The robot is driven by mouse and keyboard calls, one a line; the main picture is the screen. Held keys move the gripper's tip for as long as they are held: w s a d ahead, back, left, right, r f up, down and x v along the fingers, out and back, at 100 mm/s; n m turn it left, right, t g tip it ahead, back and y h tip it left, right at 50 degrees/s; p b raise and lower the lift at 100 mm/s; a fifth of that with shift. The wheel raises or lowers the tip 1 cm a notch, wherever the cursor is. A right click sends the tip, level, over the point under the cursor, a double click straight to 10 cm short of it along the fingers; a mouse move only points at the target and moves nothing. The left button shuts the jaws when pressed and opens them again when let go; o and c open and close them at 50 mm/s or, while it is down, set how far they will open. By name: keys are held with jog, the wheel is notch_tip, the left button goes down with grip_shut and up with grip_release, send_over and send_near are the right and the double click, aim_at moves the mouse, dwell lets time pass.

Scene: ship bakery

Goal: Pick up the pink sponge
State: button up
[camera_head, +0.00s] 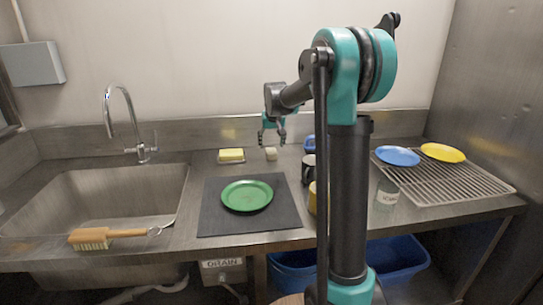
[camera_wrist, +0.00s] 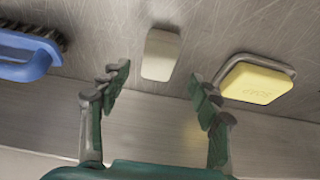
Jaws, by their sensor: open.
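A small pale, off-white block (camera_head: 271,153) lies on the steel counter near the back wall; it may be the sponge, though no clear pink shows on it. In the wrist view the pale block (camera_wrist: 161,54) is just ahead of the gap between my fingers. My gripper (camera_head: 273,138) is open and empty above and near the block. Its two fingers stand on either side of the gap in the wrist view (camera_wrist: 160,82), apart from the block.
Yellow soap (camera_wrist: 255,84) in a dish sits right of the block in the wrist view; a blue brush (camera_wrist: 25,55) lies left. A green plate (camera_head: 247,196) rests on a dark mat (camera_head: 215,222). The sink (camera_head: 95,200) is left, a wire rack (camera_head: 450,187) right.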

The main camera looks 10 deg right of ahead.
aim_at(271, 151)
jog(key=x, duration=0.4)
jog(key=shift+d, duration=0.15)
jog(key=shift+c, duration=0.5)
jog(key=c, duration=0.7)
jog(key=shift+c, duration=0.2)
notch_tip(271, 151, up, 20)
